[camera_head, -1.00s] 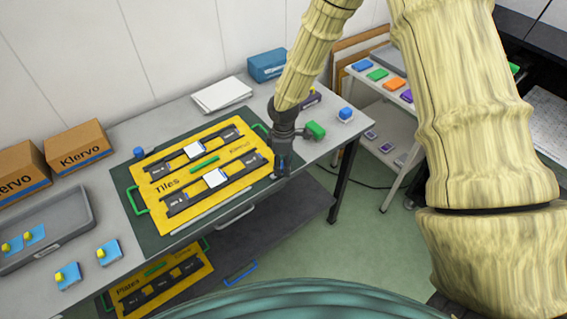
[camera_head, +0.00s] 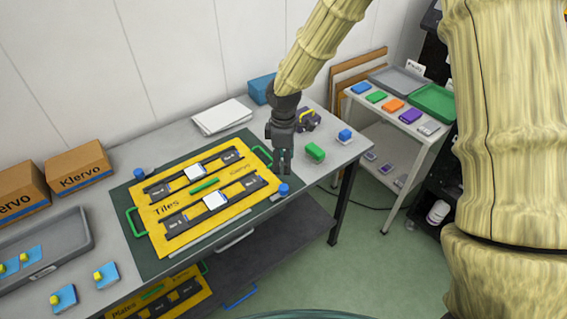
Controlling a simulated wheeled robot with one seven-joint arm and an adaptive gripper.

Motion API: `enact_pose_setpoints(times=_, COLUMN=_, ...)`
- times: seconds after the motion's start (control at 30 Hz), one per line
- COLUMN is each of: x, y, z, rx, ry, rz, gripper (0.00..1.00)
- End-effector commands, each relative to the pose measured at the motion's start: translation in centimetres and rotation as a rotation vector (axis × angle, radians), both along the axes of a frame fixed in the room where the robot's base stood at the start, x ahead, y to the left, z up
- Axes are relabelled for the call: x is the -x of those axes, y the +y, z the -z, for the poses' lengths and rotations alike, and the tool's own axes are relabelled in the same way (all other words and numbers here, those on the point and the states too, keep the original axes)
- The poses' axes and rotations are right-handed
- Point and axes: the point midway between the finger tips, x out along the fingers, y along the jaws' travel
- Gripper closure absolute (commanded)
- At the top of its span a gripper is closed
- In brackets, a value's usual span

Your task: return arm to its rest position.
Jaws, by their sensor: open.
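White paper (camera_head: 222,116), a blue box (camera_head: 261,88) and a purple-black item (camera_head: 308,119) lie behind. Klervo cartons (camera_head: 78,167) and a grey tray (camera_head: 75,240) are at left. A shelf (camera_head: 430,143) with coloured pads stands at right.

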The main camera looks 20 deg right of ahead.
Motion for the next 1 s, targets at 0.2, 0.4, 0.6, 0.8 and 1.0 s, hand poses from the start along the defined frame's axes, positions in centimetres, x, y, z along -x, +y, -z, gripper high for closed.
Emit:
enact_pose_setpoints(times=0.2, x=0.0, y=0.0, z=0.0, rx=0.000, ry=0.000, rz=0.000, gripper=0.49)
enact_pose_setpoints(times=0.4, x=0.0, y=0.0, z=0.1, rx=0.000, ry=0.001, rz=0.001, gripper=0.49)
enact_pose_setpoints(times=0.6, x=2.2, y=0.7, z=4.0, rx=-0.037, ry=0.025, rz=0.065, gripper=0.49)
enact_pose_setpoints(times=0.8, x=8.3, y=2.2, z=12.7, rx=-0.116, ry=0.073, rz=0.265, gripper=0.49)
enact_pose_setpoints(times=1.0, x=15.3, y=2.8, z=20.4, rx=-0.157, ry=0.107, rz=0.509, gripper=0.49)
